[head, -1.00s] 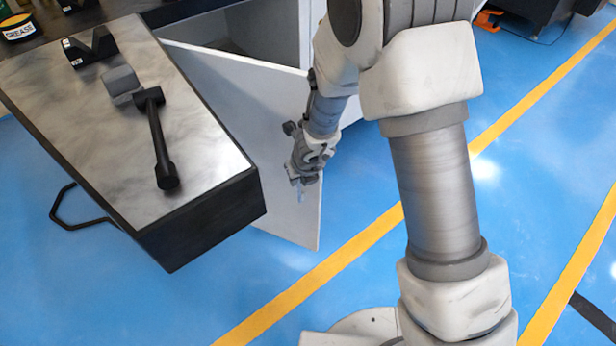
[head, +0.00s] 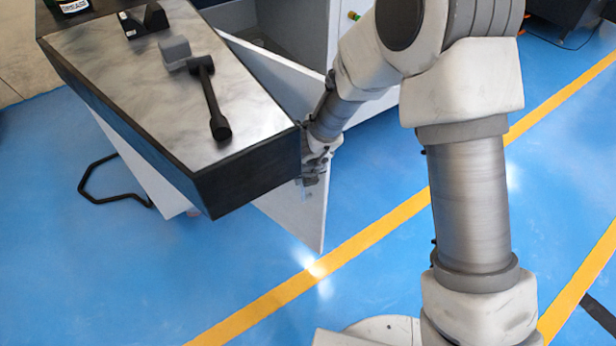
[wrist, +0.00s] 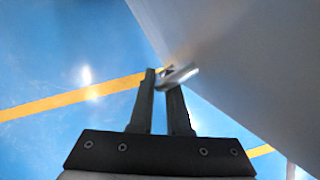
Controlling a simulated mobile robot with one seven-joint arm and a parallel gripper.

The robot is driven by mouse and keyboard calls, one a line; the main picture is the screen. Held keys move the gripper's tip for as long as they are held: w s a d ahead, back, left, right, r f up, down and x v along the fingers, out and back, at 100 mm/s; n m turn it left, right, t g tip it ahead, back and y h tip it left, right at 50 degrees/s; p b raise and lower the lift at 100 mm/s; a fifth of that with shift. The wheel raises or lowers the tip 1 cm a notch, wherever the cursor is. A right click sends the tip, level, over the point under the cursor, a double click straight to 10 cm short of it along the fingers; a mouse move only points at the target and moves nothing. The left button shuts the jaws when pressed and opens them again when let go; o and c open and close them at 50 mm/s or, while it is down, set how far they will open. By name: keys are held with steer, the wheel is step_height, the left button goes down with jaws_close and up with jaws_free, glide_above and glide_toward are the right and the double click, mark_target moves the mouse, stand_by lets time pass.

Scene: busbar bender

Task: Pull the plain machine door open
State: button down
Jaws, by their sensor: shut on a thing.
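The plain machine door (head: 302,208) is a pale flat panel standing partly open, its free edge out over the blue floor. In the head view, the grey slab-topped bench hides part of it. In the wrist view the door (wrist: 245,60) fills the upper right. My gripper (wrist: 167,78) is shut on a small light metal handle (wrist: 180,75) at the door's face. In the head view my gripper (head: 314,178) is beside the bench corner, against the door, and its fingertips are hard to make out.
The bench (head: 170,100) with its dark-edged metal top juts out close to my gripper's left. A dark wrench-like tool (head: 212,100) and a grey block (head: 174,52) lie on it. The open cabinet (head: 295,25) is behind. Blue floor (head: 390,240) in front of the door is clear.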

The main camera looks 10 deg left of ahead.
steer(key=shift+s+a+r, duration=0.15)
steer(key=shift+s+a, duration=0.2)
steer(key=shift+a, duration=0.25)
steer(key=c, duration=0.9)
jaws_free()
steer(key=shift+d, duration=0.1)
steer(key=shift+d, duration=0.1)
steer(key=shift+p+v, duration=3.55)
steer(key=shift+v, duration=2.35)
steer(key=shift+s, duration=0.1)
steer(key=shift+c, duration=0.2)
